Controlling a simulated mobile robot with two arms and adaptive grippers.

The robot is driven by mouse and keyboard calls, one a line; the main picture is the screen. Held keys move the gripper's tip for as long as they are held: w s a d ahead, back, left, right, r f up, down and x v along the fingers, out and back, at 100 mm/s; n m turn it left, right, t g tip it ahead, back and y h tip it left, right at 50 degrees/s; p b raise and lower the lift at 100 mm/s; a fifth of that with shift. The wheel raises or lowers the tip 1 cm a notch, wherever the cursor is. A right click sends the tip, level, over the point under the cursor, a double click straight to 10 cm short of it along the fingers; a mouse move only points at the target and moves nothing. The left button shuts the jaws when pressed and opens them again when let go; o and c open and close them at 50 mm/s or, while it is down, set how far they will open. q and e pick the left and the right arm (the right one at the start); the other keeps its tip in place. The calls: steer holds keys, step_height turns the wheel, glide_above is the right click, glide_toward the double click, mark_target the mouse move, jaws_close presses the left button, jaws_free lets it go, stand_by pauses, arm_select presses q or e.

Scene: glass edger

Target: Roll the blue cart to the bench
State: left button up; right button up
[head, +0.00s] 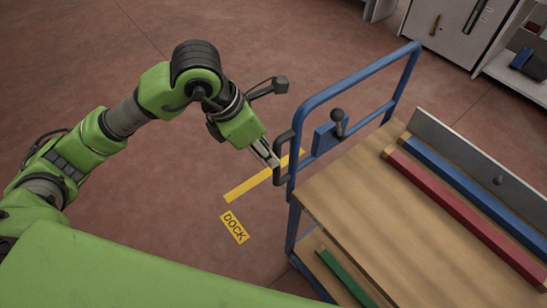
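The blue cart (394,65) stands at the right, with a blue tubular push frame, a wooden top deck and a lower deck. A dark grab handle (281,178) sits on the near-left post of the frame. A blue plate with a dark knobbed lever (338,123) is fixed on the frame. My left gripper (272,160) is at the dark grab handle, its fingertips touching or very close to it; whether they are closed on it is not clear. My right gripper is not in view. I cannot make out a bench.
Red (455,209) and blue bars (450,168) lie on the top deck beside a grey panel (480,158). A green bar (345,277) lies below. A yellow floor strip (245,186) and DOCK label (234,227) mark open floor. A grey cabinet (448,28) and shelves stand behind.

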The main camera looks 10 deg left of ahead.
arm_select(q)
steer(key=v, duration=0.3)
steer(key=shift+r, duration=0.25)
steer(key=shift+s, duration=0.1)
